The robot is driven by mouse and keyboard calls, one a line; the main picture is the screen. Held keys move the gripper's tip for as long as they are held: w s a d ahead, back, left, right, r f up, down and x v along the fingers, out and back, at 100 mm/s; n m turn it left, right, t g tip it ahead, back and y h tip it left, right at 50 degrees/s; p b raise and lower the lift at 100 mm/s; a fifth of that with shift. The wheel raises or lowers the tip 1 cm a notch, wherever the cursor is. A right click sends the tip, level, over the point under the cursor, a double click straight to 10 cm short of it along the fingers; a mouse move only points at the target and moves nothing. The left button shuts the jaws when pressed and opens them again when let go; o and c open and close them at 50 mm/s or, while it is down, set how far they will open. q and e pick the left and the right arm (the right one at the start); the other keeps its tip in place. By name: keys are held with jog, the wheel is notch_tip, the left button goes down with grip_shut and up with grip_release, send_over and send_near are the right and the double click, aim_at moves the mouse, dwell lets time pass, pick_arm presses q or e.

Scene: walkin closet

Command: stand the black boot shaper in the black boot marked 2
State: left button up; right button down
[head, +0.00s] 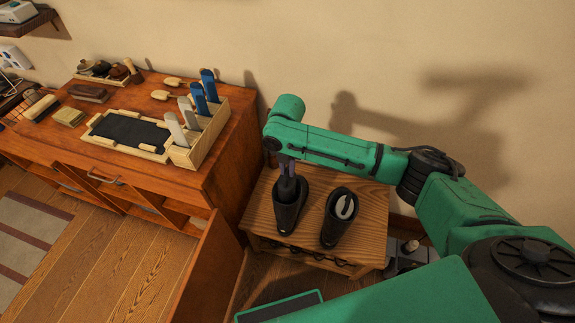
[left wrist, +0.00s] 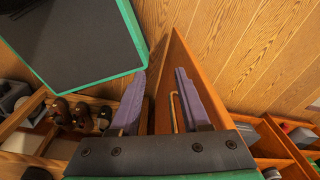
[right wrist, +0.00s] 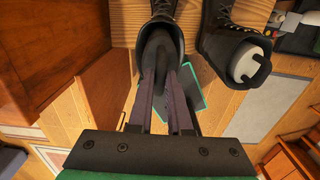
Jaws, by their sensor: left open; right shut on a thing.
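My right gripper (head: 287,168) points down over the left black boot (head: 287,219) on the wooden bench. It is shut on the black boot shaper (right wrist: 158,58), which is at the boot's opening, its lower part hidden inside the shaft. The other black boot (head: 333,229) stands to the right with a pale shaper (head: 345,207) in its opening; it also shows in the right wrist view (right wrist: 220,45). I cannot read a number on either boot. My left gripper (left wrist: 160,85) is open and empty, low by an orange wooden panel; it is not visible in the head view.
The bench (head: 369,203) stands between the wall and an open cabinet door (head: 212,266). The orange cabinet (head: 225,150) at left carries a wooden box (head: 208,137) with blue and grey handled tools, a black mat tray (head: 98,120) and brushes.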

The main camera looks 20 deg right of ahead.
jog(key=shift+f+b, duration=1.4)
jog(key=shift+f, duration=1.45)
jog(key=shift+c, duration=1)
grip_release()
notch_tip(320, 180, up, 14)
jog(key=p, duration=1.4)
jog(key=shift+r+p, duration=0.1)
jog(key=shift+p, duration=0.25)
